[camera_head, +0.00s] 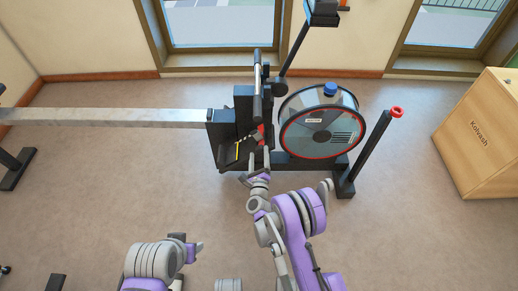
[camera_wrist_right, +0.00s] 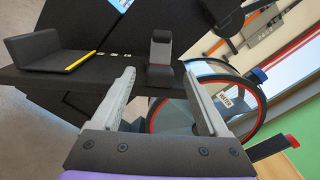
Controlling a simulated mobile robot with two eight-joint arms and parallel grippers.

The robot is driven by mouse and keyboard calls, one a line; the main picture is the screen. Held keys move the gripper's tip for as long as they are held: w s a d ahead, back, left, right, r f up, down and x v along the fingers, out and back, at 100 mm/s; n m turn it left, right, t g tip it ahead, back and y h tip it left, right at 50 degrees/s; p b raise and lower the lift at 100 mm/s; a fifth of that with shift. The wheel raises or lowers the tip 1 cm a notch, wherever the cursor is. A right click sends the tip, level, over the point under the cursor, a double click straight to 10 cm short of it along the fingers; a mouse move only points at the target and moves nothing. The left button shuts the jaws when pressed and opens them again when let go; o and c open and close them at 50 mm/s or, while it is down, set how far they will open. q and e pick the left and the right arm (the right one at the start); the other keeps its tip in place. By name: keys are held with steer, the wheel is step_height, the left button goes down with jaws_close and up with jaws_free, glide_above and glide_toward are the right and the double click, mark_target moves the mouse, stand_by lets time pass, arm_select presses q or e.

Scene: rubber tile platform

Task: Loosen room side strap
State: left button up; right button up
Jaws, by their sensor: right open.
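A rowing machine stands on the floor, with its dark foot plates (camera_head: 233,155) left of the round flywheel (camera_head: 322,128). My right gripper (camera_head: 260,163) is at the side of the foot plates towards me. In the right wrist view the right gripper (camera_wrist_right: 160,84) is open, its two fingers apart with nothing between the tips. A dark grey upright piece (camera_wrist_right: 160,58), perhaps the strap or its buckle, shows just beyond the gap between the fingers. I cannot tell whether a finger touches it. My left arm shows at the lower left; its gripper is out of view.
The long grey rail (camera_head: 105,116) runs left from the foot plates. A black post with a red cap (camera_head: 397,112) stands right of the flywheel. The handle bar (camera_head: 257,90) is above the foot plates. A wooden crate (camera_head: 485,140) stands at the right. Floor in front is clear.

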steer(key=s, duration=0.7)
stand_by(0.3)
